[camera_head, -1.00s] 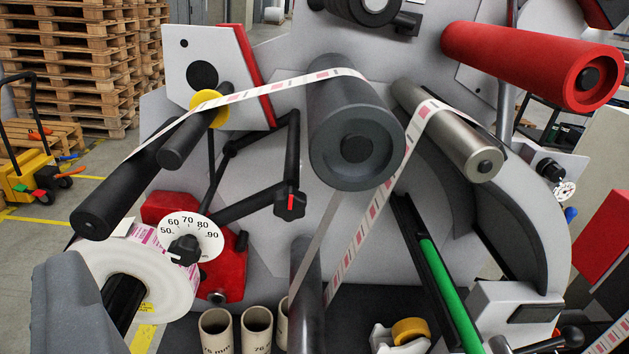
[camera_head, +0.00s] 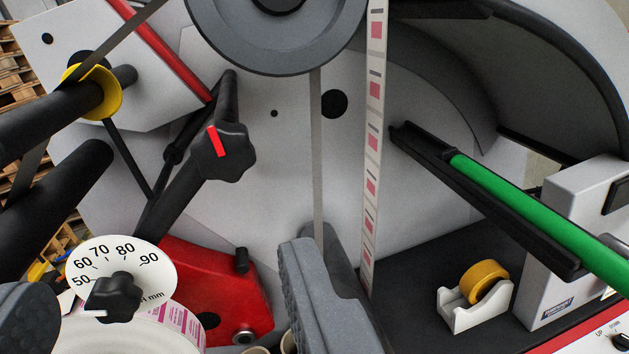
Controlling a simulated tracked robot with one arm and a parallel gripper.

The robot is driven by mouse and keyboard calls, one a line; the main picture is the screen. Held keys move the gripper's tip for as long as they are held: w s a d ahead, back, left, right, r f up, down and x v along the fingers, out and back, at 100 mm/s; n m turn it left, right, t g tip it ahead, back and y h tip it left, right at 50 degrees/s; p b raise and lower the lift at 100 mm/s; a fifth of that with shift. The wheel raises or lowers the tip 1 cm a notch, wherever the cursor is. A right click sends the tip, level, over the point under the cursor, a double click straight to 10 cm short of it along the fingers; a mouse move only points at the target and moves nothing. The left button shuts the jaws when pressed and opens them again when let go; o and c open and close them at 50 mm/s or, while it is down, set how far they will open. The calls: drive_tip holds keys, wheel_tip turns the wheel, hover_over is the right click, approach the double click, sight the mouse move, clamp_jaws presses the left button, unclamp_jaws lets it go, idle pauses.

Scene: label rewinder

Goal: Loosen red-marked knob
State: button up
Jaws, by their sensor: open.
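The red-marked knob (camera_head: 234,160) is black and lobed, with a red bar across its face. It sits at the upper end of a black arm, left of the picture's middle. My gripper (camera_head: 168,285) is open and empty. One grey finger shows at the bottom left edge and the other at the bottom middle. The knob is above the gap between the fingers, apart from both. A second black knob (camera_head: 115,298), with a white mark, sits on a white dial (camera_head: 125,252) numbered 50 to 90, close to the left finger.
A red block (camera_head: 225,285) lies behind the dial. Black rollers (camera_head: 55,210) stick out at the left. A large grey roller (camera_head: 278,45) hangs above, with a label web (camera_head: 373,150) right of it. A green rod (camera_head: 530,205) and tape dispenser (camera_head: 475,295) are at right.

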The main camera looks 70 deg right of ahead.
sight(225, 158)
drive_tip(key=shift+m+g, duration=0.3)
drive_tip(key=shift+g, duration=0.1)
drive_tip(key=x, duration=0.4)
drive_tip(key=p+x, duration=0.1)
drive_tip(key=x, duration=0.3)
drive_tip(key=s+p+x, duration=0.1)
drive_tip(key=x, duration=0.3)
drive_tip(key=shift+d+f, duration=0.2)
drive_tip(key=shift+f, duration=0.1)
drive_tip(key=shift+p+x, duration=0.5)
drive_tip(key=shift+x, duration=0.45)
drive_tip(key=shift+w+f, duration=0.1)
drive_tip(key=shift+f, duration=0.05)
